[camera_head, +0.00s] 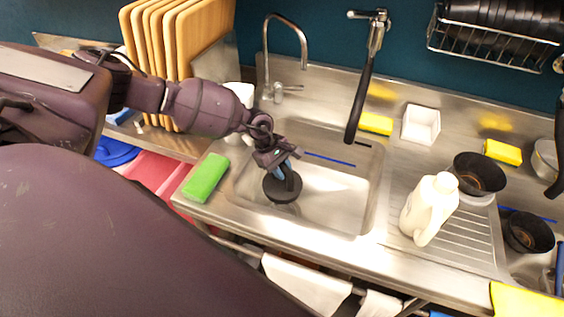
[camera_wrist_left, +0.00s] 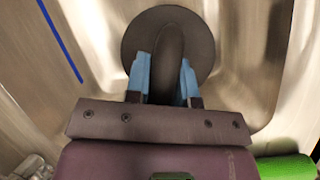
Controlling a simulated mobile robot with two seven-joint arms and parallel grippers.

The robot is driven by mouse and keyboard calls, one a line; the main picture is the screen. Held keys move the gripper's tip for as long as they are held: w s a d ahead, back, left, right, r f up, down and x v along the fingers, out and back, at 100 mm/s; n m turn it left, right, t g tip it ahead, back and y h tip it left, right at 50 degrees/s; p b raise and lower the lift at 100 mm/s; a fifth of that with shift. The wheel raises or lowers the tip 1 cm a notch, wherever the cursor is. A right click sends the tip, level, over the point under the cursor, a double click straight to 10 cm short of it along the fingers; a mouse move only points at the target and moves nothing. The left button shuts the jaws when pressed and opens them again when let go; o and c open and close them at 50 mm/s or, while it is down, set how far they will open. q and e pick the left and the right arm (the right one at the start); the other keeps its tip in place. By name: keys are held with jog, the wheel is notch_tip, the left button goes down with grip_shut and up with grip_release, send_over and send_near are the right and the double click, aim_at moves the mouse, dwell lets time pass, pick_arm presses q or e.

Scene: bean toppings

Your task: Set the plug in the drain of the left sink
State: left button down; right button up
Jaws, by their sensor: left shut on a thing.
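The plug is a dark round disc (camera_head: 283,189) with an upright grip in its middle. It also shows in the left wrist view (camera_wrist_left: 203,44). My left gripper (camera_head: 284,168) is shut on the plug's grip, with its blue fingertips on either side of it. The gripper and plug are over the left part of the steel sink basin (camera_head: 335,205). I cannot tell whether the plug touches the basin floor. The drain is not visible; the plug and gripper may hide it. My right gripper is not in view.
A green sponge (camera_head: 206,177) lies on the sink's left rim. A tap (camera_head: 285,30) and a black-handled sprayer (camera_head: 363,85) stand behind the basin. A white jug (camera_head: 430,208) stands on the drainboard to the right, near dark cups (camera_head: 479,172). A blue strip (camera_head: 330,160) shows in the basin.

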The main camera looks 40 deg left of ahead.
aim_at(280, 183)
pick_arm(q)
notch_tip(280, 183, down, 4)
jog(key=shift+f, duration=0.1)
notch_tip(280, 183, down, 4)
jog(key=b, duration=0.3)
jog(key=shift+f, duration=0.15)
notch_tip(280, 183, down, 4)
jog(key=b, duration=0.3)
jog(key=shift+f+b, duration=0.55)
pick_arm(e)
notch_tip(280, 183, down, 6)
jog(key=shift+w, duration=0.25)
pick_arm(q)
jog(key=shift+f+b, duration=0.35)
jog(key=shift+f, duration=0.1)
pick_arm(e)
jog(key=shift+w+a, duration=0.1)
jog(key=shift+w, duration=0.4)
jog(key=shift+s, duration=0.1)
